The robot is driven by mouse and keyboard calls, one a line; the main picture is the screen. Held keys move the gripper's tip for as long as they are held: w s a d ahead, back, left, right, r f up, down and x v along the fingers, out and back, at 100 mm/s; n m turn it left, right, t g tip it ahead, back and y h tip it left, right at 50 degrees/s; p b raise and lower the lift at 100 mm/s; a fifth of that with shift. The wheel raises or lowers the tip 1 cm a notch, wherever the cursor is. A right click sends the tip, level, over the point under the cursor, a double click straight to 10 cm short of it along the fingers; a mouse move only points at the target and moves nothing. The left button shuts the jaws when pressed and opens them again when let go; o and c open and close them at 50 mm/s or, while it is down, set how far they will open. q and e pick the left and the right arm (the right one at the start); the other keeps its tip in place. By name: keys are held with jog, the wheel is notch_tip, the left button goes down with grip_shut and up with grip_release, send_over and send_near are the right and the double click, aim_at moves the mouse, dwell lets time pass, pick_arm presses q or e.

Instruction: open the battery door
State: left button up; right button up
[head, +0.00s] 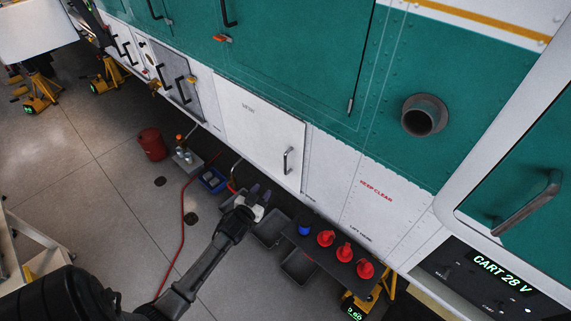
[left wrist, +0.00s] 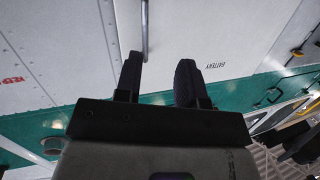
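The battery door (head: 255,125) is a white panel low on the teal and white helicopter side, and it looks shut and flush. A grey bar handle (head: 287,160) sits near its right edge. My left gripper (head: 261,191) is below the door in the head view, left of and lower than the handle, with its fingers toward the door. In the left wrist view the fingers (left wrist: 160,75) stand apart with nothing between them. The handle (left wrist: 145,25) is beyond them, near the left finger's tip, apparently not held. The door (left wrist: 200,30) shows its BATTERY label there. My right gripper is not in view.
A dark tray (head: 335,257) with red caps stands below the hull, right of my left gripper. Dark bins (head: 270,228), a blue tray (head: 212,180) and a red can (head: 152,144) are on the floor. A red hose (head: 180,235) crosses it.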

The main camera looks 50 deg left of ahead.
aim_at(285, 164)
pick_arm(q)
jog(key=w+a, duration=0.1)
jog(key=w, duration=0.3)
jog(key=w+a+r+t, duration=0.1)
jog(key=w, duration=0.4)
jog(key=w+a+r+t, duration=0.1)
jog(key=w, duration=0.3)
jog(key=shift+w+r+h, duration=0.15)
jog(key=shift+w+h, duration=0.15)
jog(key=shift+w, duration=0.1)
jog(key=shift+c, duration=0.3)
grip_shut()
